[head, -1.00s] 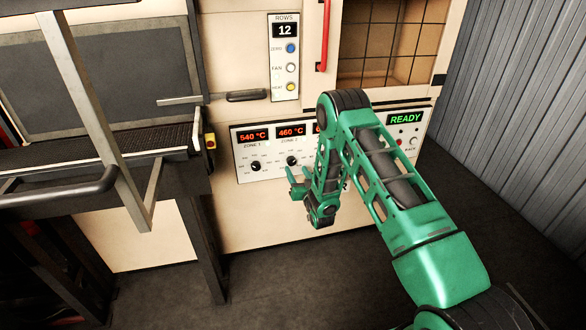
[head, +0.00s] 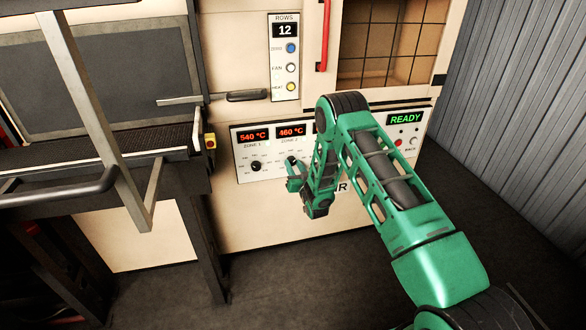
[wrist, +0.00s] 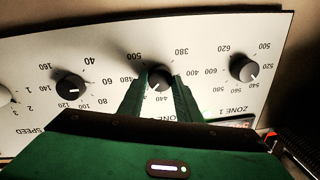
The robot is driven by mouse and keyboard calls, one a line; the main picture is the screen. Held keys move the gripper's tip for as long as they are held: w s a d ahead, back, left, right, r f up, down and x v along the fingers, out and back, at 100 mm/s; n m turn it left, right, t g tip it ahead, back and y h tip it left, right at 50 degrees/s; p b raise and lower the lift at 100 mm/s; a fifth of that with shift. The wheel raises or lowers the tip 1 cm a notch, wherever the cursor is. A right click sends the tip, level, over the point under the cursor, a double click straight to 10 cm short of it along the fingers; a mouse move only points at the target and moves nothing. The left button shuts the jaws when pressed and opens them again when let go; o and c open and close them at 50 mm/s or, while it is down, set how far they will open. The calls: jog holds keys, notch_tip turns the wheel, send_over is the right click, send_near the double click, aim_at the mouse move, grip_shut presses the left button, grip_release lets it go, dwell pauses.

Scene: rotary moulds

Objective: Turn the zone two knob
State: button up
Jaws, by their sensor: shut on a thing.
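The zone two knob (wrist: 160,78) is a round black dial with a pale pointer mark, on the white control panel (wrist: 208,38). In the wrist view it sits between the two green fingertips of my gripper (wrist: 161,85), which is shut on it. The panel appears upside down there, and the pointer slants toward the lower left. In the head view my green gripper (head: 294,177) reaches the panel under the zone two display (head: 291,131), which reads 460 °C. The knob is mostly hidden behind the fingers there.
The zone one knob (wrist: 244,68) is to the right in the wrist view; its display (head: 253,136) reads 540 °C. Another black knob (wrist: 70,87) is on the other side. A green READY display (head: 405,119) is lit. A dark metal frame (head: 192,190) stands left of the panel.

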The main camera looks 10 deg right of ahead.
jog(key=shift+n, duration=0.3)
jog(key=n, duration=0.4)
jog(key=shift+r, duration=0.1)
jog(key=shift+a+n+g, duration=0.1)
jog(key=shift+n+g, duration=0.2)
jog(key=shift+n, duration=1.6)
jog(key=o, duration=1)
jog(key=shift+o, duration=0.2)
